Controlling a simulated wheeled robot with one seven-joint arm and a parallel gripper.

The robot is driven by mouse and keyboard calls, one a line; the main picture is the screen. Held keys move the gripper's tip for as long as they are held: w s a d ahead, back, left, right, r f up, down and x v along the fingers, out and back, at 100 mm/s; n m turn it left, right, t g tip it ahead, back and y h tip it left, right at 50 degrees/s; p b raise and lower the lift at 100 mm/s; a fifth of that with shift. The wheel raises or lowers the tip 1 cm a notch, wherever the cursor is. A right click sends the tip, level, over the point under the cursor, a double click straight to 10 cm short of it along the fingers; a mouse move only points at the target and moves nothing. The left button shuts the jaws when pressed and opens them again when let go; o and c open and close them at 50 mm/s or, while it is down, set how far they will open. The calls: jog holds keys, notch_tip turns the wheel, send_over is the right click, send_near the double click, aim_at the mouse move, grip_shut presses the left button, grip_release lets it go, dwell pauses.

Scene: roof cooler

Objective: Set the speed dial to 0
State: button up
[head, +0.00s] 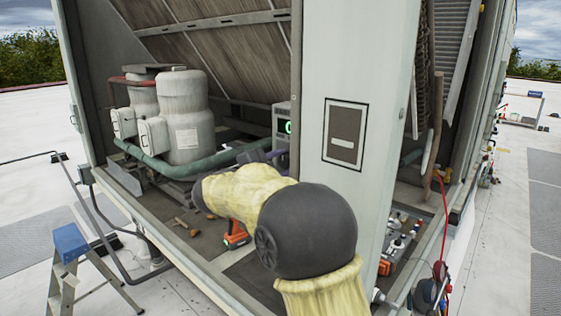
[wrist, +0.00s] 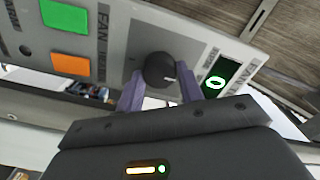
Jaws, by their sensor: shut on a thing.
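The speed dial (wrist: 158,70) is a round black knob with a short white mark, on a light grey control panel (wrist: 125,35). The mark points toward the lower right in the wrist view. My gripper (wrist: 162,80) has its two purple fingers on either side of the dial, shut on it. A small dark display (wrist: 217,80) beside the dial shows a green 0. In the head view the panel (head: 282,112) is partly hidden by the post, with a bit of its green display visible; my arm and gripper hide the dial there.
A green button (wrist: 65,16) and an orange button (wrist: 70,64) sit left of the dial. A white post with a framed plate (head: 345,135) stands right of the panel. Grey tanks (head: 185,115), a green pipe (head: 160,165) and a drill (head: 236,236) are inside the cabinet.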

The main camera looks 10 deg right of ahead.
dwell(0.3)
jog(key=o, duration=1)
jog(key=shift+a, duration=0.1)
jog(key=b+v, duration=0.5)
jog(key=v, duration=1.2)
jog(key=shift+b, duration=0.3)
